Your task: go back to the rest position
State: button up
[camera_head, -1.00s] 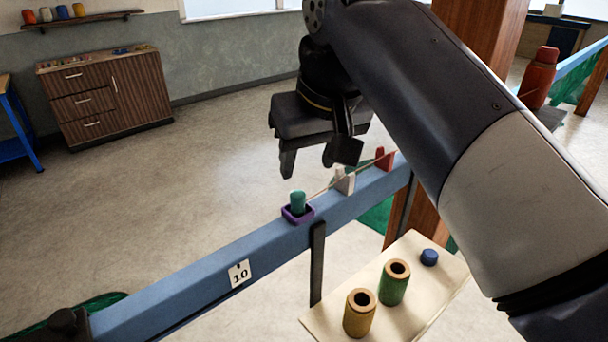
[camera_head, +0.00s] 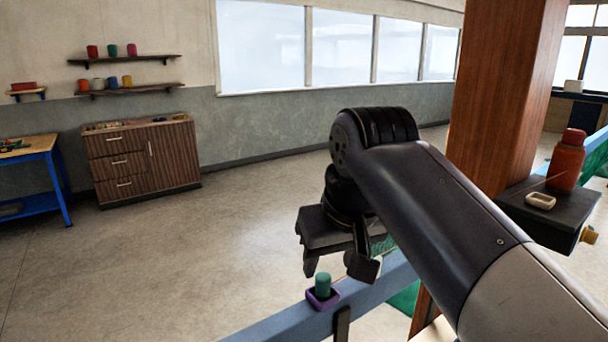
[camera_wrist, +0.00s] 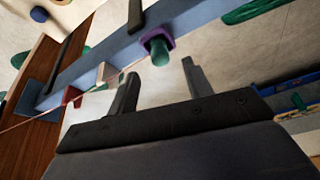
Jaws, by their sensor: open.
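My gripper (camera_head: 341,271) is open and empty in the head view, with its fingers pointing down above the blue beam (camera_head: 290,326). A teal green peg or spool (camera_head: 323,285) stands upright in a small purple holder (camera_head: 322,300) on the beam, just below and to the left of the fingers. In the wrist view, my gripper (camera_wrist: 158,82) has its two fingers spread apart, with the green piece (camera_wrist: 160,56) and the purple holder (camera_wrist: 150,36) seen beyond them, not between them as a held thing. A white piece (camera_wrist: 104,74) and a red piece (camera_wrist: 71,97) also sit along the beam.
A brown wooden post (camera_head: 503,90) rises right of my arm, with a dark shelf (camera_head: 547,212) holding a red bottle (camera_head: 567,160) and a small pale dish (camera_head: 540,201). A drawer cabinet (camera_head: 145,160) and blue table (camera_head: 40,160) stand far left. The floor between is clear.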

aim_at(325, 278)
jog(key=x, duration=0.4)
jog(key=shift+w+f, duration=0.15)
jog(key=shift+f, duration=0.25)
jog(key=shift+r, duration=0.25)
jog(key=v, duration=1)
jog(key=x, duration=1)
jog(key=shift+f, duration=0.25)
notch_tip(325, 278, up, 6)
jog(key=p, duration=0.3)
jog(key=shift+f, duration=0.25)
jog(key=w+d+p, duration=0.1)
jog(key=w+d, duration=0.1)
jog(key=d, duration=0.1)
jog(key=w+d+p, duration=0.1)
jog(key=w+d, duration=0.1)
jog(key=d, duration=0.1)
jog(key=w+d+p, duration=0.1)
jog(key=w+d, duration=0.1)
jog(key=d, duration=0.1)
jog(key=shift+w+d+f, duration=0.15)
jog(key=shift+w, duration=0.1)
